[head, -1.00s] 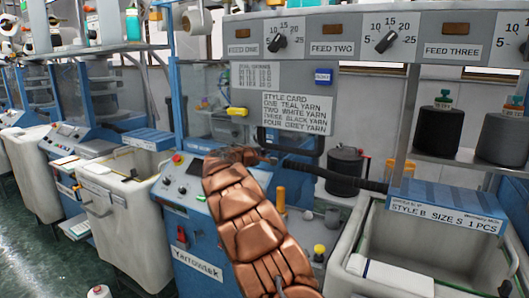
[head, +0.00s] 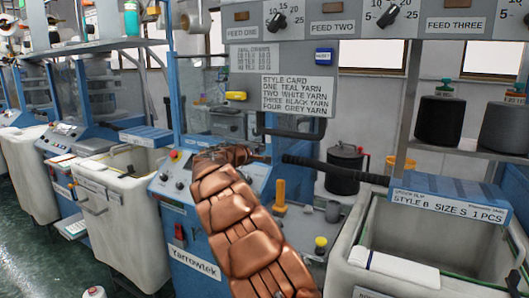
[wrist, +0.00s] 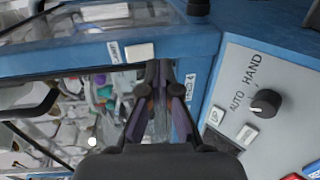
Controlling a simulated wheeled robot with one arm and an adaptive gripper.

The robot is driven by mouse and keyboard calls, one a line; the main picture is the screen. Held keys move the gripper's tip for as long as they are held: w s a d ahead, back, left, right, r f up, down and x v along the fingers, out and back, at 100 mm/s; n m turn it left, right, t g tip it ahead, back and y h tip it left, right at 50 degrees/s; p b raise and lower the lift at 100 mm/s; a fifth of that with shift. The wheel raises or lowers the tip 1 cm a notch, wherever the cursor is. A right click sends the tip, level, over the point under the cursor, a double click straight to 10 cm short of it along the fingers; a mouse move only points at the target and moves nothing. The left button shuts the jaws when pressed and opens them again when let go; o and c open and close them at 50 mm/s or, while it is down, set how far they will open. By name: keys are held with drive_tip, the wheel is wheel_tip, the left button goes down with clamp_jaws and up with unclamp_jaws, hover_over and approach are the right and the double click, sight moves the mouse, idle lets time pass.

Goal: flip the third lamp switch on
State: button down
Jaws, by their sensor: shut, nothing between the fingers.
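My gripper (wrist: 163,68) is shut and empty in the wrist view, its dark fingertips in front of a blue machine frame (wrist: 265,37). A small white switch-like block (wrist: 139,53) with a printed label beside it sits on the frame, left of the fingertips; the label is too small to read. I cannot tell whether it is a lamp switch or how it is set. A black knob (wrist: 265,103) marked AUTO and HAND is on the grey panel to the right. In the head view my copper-coloured arm reaches the blue machine (head: 190,232); my fingertips are not clear there.
The style card (head: 297,95) hangs above the arm, below the feed panel (head: 372,17). A yellow handle (head: 236,96) is at its left. A white bin (head: 115,220) stands left and another bin (head: 440,238) right. Black and grey yarn cones (head: 440,122) stand on a shelf.

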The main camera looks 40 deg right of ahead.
drive_tip(key=s+a+f+b, duration=0.1)
drive_tip(key=s+a, duration=0.2)
drive_tip(key=a, duration=0.6)
drive_tip(key=shift+s+a+f+b, duration=0.15)
drive_tip(key=shift+a+f+b, duration=0.15)
drive_tip(key=shift+b, duration=0.1)
drive_tip(key=s+a+f+m+g+y+p, duration=0.1)
drive_tip(key=s+a+m+g+y+p, duration=0.15)
drive_tip(key=s, duration=0.75)
drive_tip(key=s+a+m+g+y+p, duration=0.1)
drive_tip(key=s+a+m+g+y, duration=0.15)
drive_tip(key=s, duration=0.65)
drive_tip(key=s+a+f+g+y+p, duration=0.1)
drive_tip(key=s+a+f+y, duration=0.4)
drive_tip(key=s+a, duration=0.9)
drive_tip(key=s+a+f+n+g+y+p, duration=0.1)
drive_tip(key=s+a+f+y+p, duration=0.3)
drive_tip(key=s+a, duration=1)
drive_tip(key=a+f+y, duration=0.1)
drive_tip(key=a+f, duration=0.2)
drive_tip(key=a, duration=0.1)
drive_tip(key=shift+f+y, duration=0.25)
drive_tip(key=shift+y, duration=0.15)
drive_tip(key=shift+s, duration=0.1)
